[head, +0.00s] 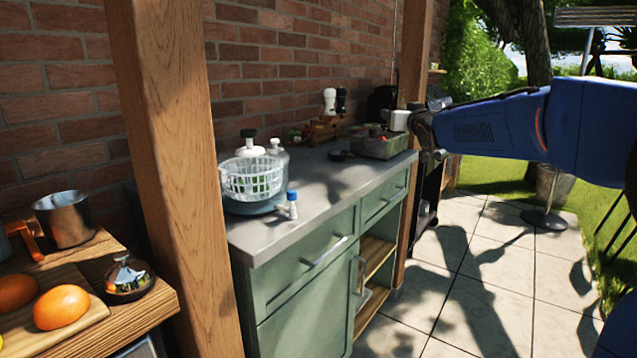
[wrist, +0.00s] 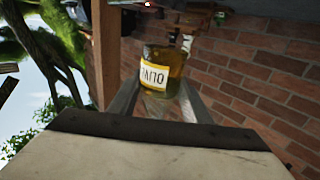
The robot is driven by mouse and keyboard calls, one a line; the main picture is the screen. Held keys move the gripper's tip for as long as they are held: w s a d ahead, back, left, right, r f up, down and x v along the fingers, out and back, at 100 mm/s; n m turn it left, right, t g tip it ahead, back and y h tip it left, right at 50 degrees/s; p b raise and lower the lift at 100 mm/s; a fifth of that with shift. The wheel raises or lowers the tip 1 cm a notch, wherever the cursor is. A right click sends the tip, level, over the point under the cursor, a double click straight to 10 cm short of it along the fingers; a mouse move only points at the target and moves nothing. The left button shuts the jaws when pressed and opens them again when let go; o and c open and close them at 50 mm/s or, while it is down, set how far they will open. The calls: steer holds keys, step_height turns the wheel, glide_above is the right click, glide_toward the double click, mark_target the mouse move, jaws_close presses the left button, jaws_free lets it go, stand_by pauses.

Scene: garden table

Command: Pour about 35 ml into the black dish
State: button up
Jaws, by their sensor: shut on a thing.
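My gripper (wrist: 158,108) is shut on a clear glass jar (wrist: 165,68) of yellow-brown liquid with a white, dark-lettered label, in the wrist view. The wrist picture is rolled, so I cannot tell how far the jar tilts. In the head view my gripper (head: 428,138) is at the end of the blue arm, beside the counter's far right end; the jar is hard to make out there. A small dark dish (head: 341,156) lies on the grey counter, left of my gripper; it may be the black dish. Its inside is too small to see.
On the counter (head: 300,232) stand a white basket (head: 250,180), a blue-capped bottle (head: 292,204) and a grey tray (head: 378,147) close to my gripper. A wooden post (head: 415,60) rises behind my gripper. The counter's front middle is clear.

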steer(key=shift+w+f, duration=0.15)
steer(key=shift+f, duration=0.65)
steer(key=s+d+f, duration=0.2)
steer(key=f, duration=2.1)
steer(key=s+d+f+m+h, duration=0.1)
steer(key=s+f, duration=0.2)
steer(key=f, duration=2)
steer(key=s+d+f+h, duration=0.1)
steer(key=s+d+f, duration=0.1)
steer(key=f, duration=2.1)
steer(key=shift+s+d+f, duration=0.25)
steer(key=shift+s+d, duration=0.05)
steer(key=shift+d, duration=0.05)
steer(key=shift+s+a, duration=0.1)
